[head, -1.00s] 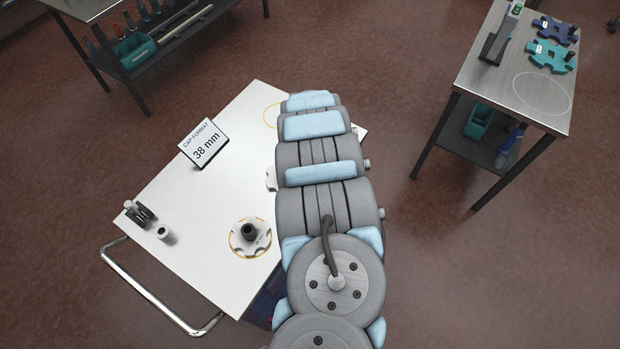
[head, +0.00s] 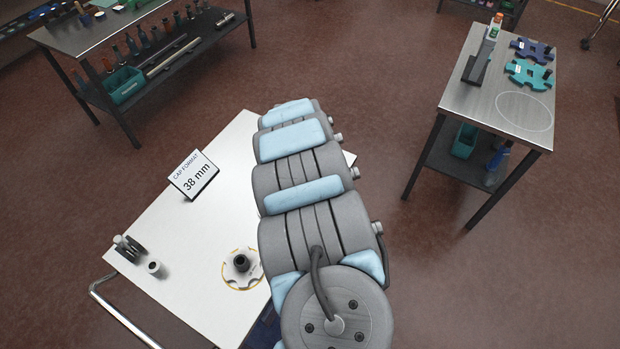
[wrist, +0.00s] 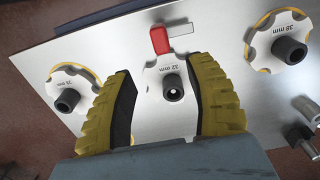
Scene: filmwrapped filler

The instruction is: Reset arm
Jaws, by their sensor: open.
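My gripper (wrist: 160,70) has two yellow ribbed fingers and is open in the wrist view. A white disc marked 32 mm (wrist: 152,82) with a dark hub (wrist: 173,87) shows between the fingers, with no finger seen closed on it. The gap between fingers and disc is hard to judge. In the head view my own arm reaches over the white cart top (head: 150,225) and hides the gripper.
A white disc marked 38 mm (wrist: 278,40) and another disc (wrist: 72,88) flank the middle one. A red part (wrist: 160,40) stands behind it. The cart carries a "38 mm" sign (head: 193,175) and a small cylinder (head: 155,268). A metal table (head: 480,105) stands right, across open floor.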

